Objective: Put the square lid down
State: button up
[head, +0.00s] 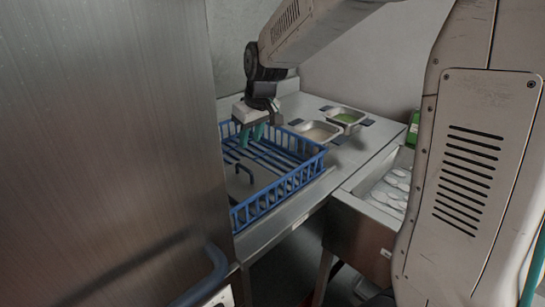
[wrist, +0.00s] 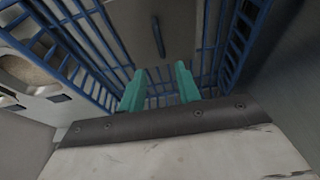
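What looks like the square lid (head: 241,189) is a flat grey surface with a dark bar handle, lying inside the blue rack (head: 285,184) at its near left part. The handle also shows upright near the top of the wrist view (wrist: 158,37), and the lid's edges are hard to make out. My gripper (head: 251,143) is above the far part of the rack, pointing down. In the wrist view its two teal fingers (wrist: 160,70) stand apart with nothing between them. The handle is beyond the fingertips and apart from them.
Two metal trays (head: 318,131) are set in the counter (head: 362,150) behind the rack, one with green contents. A sink basin with pale pieces (head: 390,190) is at the right. A tall metal panel (head: 105,140) fills the left.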

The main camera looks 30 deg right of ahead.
jog(key=s+r+m+g, duration=0.1)
jog(key=s, duration=1.5)
jog(key=s+d+r+m+g+h, duration=0.1)
jog(key=s+r+m, duration=0.1)
jog(key=s, duration=1.5)
jog(key=shift+d+r+m, duration=0.25)
jog(key=shift+r+m, duration=0.05)
